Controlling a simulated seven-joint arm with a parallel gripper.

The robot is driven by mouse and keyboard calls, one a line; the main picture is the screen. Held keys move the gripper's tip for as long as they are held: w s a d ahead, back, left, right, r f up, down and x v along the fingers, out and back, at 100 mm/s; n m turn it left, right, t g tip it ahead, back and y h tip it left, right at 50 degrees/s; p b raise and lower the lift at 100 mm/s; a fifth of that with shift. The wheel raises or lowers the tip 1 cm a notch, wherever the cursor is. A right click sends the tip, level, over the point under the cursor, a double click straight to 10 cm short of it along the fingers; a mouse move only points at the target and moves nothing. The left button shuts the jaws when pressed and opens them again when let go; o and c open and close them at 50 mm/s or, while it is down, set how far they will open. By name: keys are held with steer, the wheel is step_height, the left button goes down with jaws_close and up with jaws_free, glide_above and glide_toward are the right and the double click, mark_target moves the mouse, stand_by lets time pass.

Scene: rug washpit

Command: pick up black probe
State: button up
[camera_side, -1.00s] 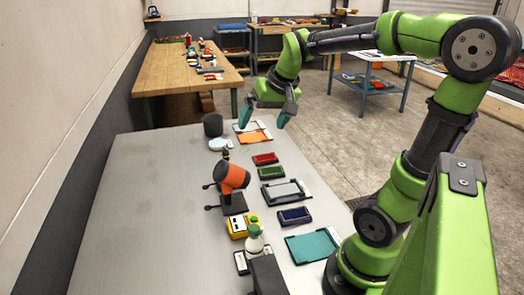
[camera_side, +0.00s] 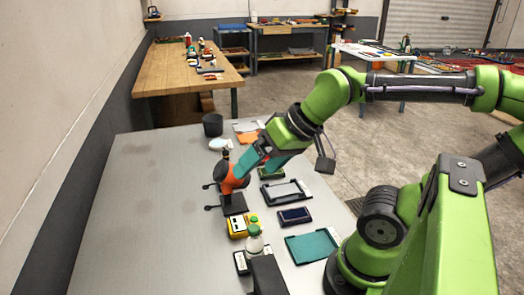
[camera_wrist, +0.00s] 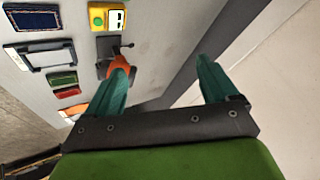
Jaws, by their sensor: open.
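I cannot tell for sure which thing is the black probe. Dark rods with knobbed ends (camera_side: 209,207) stick out left from an orange holder (camera_side: 229,182) and its dark base (camera_side: 234,203) in the side view. In the wrist view a similar dark rod (camera_wrist: 125,46) shows beside the orange holder (camera_wrist: 119,62), which is partly behind my left finger. My gripper (camera_side: 262,164) is open and empty, with teal fingers, just right of and above the holder. In the wrist view my gripper (camera_wrist: 162,66) has a wide gap over bare table.
A yellow device (camera_side: 238,226) and a green-capped bottle (camera_side: 254,241) stand nearer on the grey table (camera_side: 150,220). A dark case (camera_side: 294,215), a framed tray (camera_side: 285,191) and a teal tray (camera_side: 312,246) lie to the right. A black cup (camera_side: 212,125) stands farther back. The table's left side is clear.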

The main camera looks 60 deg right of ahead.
steer(key=c, duration=0.5)
steer(key=m+g+h, duration=0.5)
steer(key=m+h, duration=0.1)
steer(key=m, duration=0.2)
glide_toward(226, 157)
steer(key=x, duration=0.6)
steer(key=shift+w+d+r, duration=0.25)
steer(key=shift+w+d, duration=0.1)
steer(key=shift+x, duration=2.9)
